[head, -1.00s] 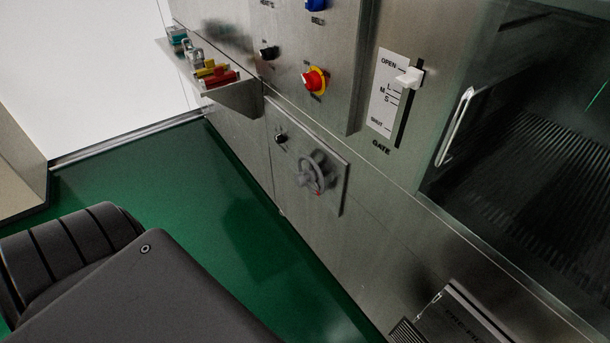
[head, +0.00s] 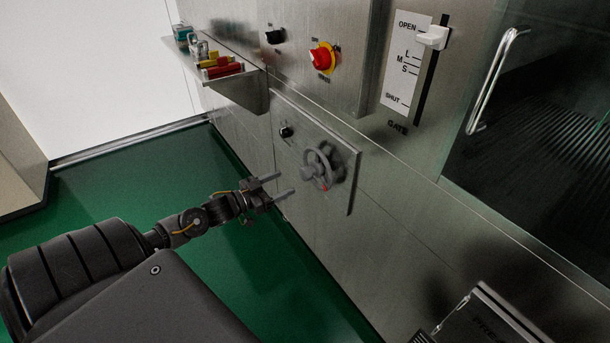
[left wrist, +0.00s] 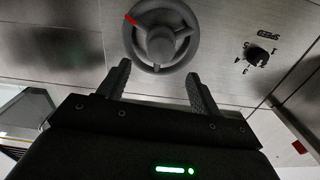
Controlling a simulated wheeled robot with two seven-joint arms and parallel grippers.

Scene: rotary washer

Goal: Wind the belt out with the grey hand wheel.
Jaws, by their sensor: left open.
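The grey hand wheel (head: 321,166) sits on a square steel plate on the washer's front, with a red mark low on its rim. In the left wrist view the wheel (left wrist: 161,36) is straight ahead, with the red mark at its upper left and a hub in its middle. My left gripper (head: 278,187) is open and empty, just left of the wheel and apart from it. In the left wrist view its two fingers (left wrist: 158,88) point at the lower part of the wheel. The belt cannot be made out. My right gripper is not in view.
A small black knob (head: 286,132) is on the same plate, left of the wheel. Above are a red and yellow switch (head: 321,58) and the white gate lever (head: 432,38). A steel shelf (head: 240,92) with small coloured items juts out. Green floor (head: 150,165) is clear.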

